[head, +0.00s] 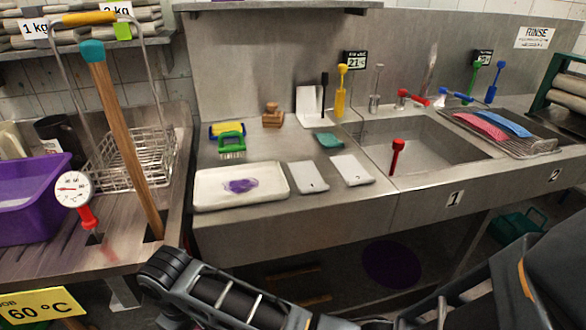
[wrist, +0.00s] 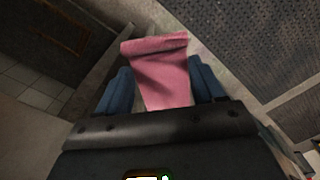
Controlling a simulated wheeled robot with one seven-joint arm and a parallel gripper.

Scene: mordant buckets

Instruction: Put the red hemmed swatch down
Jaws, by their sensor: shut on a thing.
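A pinkish-red swatch (wrist: 158,62) shows in the wrist view. It stands up between the two blue fingers of my gripper (wrist: 162,88), which is shut on its lower part. Its far end is folded or bent over, and the rest hangs free of the fingers. Its lower end is hidden behind the dark gripper body. In the head view my arm crosses the bottom, and neither my gripper nor the held swatch can be made out there.
A pink cloth (head: 478,124) and a blue cloth (head: 505,123) lie on the draining rack (head: 541,147) right of the sink (head: 425,140). A white tray (head: 212,199) holds a purple patch. Two pale slabs (head: 308,177) (head: 351,169) lie beside it. A purple tub (head: 30,215) stands left.

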